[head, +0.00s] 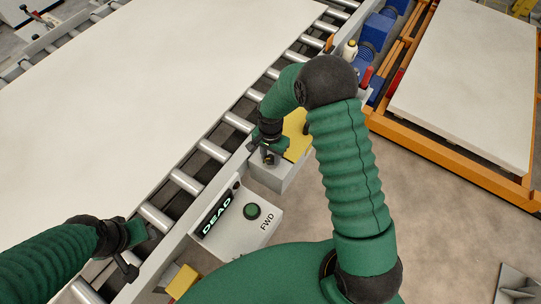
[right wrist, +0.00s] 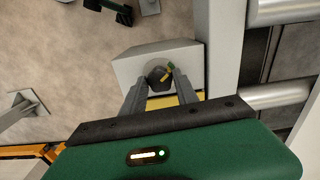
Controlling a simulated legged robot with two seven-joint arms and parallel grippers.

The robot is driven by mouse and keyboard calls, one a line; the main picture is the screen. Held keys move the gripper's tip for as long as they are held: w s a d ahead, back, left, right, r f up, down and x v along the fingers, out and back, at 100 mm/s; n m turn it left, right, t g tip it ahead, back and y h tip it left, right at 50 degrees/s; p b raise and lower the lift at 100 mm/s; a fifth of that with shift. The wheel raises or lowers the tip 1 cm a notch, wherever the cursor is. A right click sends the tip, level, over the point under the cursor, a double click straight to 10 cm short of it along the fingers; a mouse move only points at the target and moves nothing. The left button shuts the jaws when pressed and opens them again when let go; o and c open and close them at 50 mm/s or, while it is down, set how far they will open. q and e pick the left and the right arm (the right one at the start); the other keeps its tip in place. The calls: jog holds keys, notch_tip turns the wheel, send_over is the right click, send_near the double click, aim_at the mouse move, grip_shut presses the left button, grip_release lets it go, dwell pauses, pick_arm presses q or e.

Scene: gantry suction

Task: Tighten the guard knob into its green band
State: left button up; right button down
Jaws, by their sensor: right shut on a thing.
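The guard knob (right wrist: 157,74) is a dark round knob on top of a grey box (right wrist: 187,55) in the right wrist view. My right gripper (right wrist: 158,78) is shut on the knob, one finger on each side.
A yellow guard piece (head: 298,138) is beside the box. A control panel (head: 262,215) with a green button and a lit "DEAD" display stands nearer. A large pale board (head: 130,80) lies on the rollers (head: 187,182). An orange frame (head: 440,155) holds another board at right.

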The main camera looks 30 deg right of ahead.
aim_at(270, 159)
jog(key=c, duration=0.9)
grip_release()
jog(key=shift+c, duration=0.2)
notch_tip(270, 159, up, 17)
jog(key=shift+f, duration=0.1)
jog(key=s+a+f+n+t, duration=0.2)
jog(key=s+a+n, duration=0.1)
jog(key=s+n, duration=0.8)
jog(key=shift+s+t, duration=0.3)
jog(key=shift+s, duration=1.25)
